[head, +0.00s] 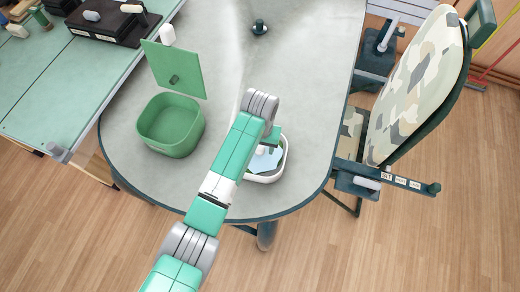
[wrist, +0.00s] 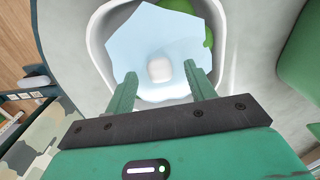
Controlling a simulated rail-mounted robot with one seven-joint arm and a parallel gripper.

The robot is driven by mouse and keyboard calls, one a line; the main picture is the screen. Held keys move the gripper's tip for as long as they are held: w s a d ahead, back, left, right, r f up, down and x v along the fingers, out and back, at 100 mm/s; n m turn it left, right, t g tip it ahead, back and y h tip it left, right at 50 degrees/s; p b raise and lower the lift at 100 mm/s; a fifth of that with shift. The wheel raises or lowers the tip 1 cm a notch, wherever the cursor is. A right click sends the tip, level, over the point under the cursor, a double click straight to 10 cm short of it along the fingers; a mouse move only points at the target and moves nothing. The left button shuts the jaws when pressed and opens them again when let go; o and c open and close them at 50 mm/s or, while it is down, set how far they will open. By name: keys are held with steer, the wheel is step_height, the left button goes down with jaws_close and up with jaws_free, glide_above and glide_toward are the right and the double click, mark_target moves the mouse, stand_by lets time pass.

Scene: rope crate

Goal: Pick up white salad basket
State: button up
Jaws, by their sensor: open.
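The white salad basket (head: 284,163) stands on the grey table near its front edge, partly hidden by my arm in the head view. In the wrist view its white rim (wrist: 97,38) surrounds a light blue sheet (wrist: 150,30). A small white rounded block (wrist: 159,70) shows on the sheet, and something green (wrist: 209,37) shows beside it. My gripper (wrist: 160,72) is open over the basket, its two fingers apart on either side of the white block as seen from the wrist. I cannot tell whether the fingers touch anything.
A green container (head: 172,140) with a raised green lid (head: 175,70) stands left of the basket. A small dark object (head: 259,27) sits at the table's back. A camouflage-patterned chair (head: 415,85) is at the right. A green-topped desk (head: 60,85) is at the left.

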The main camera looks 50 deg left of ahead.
mark_target(260, 149)
jaws_close()
steer(key=shift+r, duration=0.7)
step_height(260, 149, up, 2)
steer(key=shift+r, duration=0.25)
steer(key=s+d+p, duration=0.1)
steer(key=s+d, duration=0.3)
steer(key=s, duration=0.3)
steer(key=s+d+r+p, duration=0.1)
steer(key=s+d, duration=0.3)
steer(key=s, duration=0.2)
steer(key=shift+s, duration=0.4)
